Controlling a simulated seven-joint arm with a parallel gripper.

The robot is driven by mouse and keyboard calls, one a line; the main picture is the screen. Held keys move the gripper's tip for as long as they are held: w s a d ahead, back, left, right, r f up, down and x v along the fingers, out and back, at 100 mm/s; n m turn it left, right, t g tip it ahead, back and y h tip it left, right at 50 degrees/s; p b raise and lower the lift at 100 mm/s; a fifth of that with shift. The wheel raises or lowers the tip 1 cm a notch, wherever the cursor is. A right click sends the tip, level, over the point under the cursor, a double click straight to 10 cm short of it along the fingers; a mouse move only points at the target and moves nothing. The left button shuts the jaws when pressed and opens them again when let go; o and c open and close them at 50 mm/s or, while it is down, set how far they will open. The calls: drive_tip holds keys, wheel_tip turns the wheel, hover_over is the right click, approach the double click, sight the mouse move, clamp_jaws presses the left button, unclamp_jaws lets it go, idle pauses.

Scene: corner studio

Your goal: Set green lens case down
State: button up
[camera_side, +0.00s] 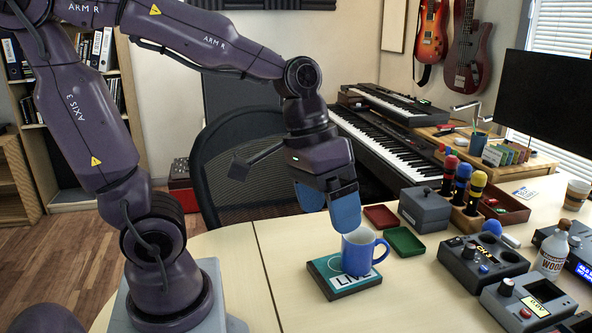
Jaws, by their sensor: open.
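My gripper (329,212) is open, pointing down with its two blue fingers apart, and no object shows between them. The nearer finger's tip is just behind or above the rim of a blue mug (356,257); I cannot tell if they touch.
The mug stands on a teal book or box (338,284). A red tray (381,217) and a grey lidded box (424,208) lie behind the green tray. Grey control boxes (484,266) and a bottle (552,252) crowd the right. The table's left front is clear.

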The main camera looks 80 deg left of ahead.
drive_tip(key=s+a+r+m+t+y, duration=0.2)
drive_tip(key=s+a+r+t, duration=0.1)
drive_tip(key=r, duration=0.1)
drive_tip(key=shift+s, duration=0.3)
idle(1.0)
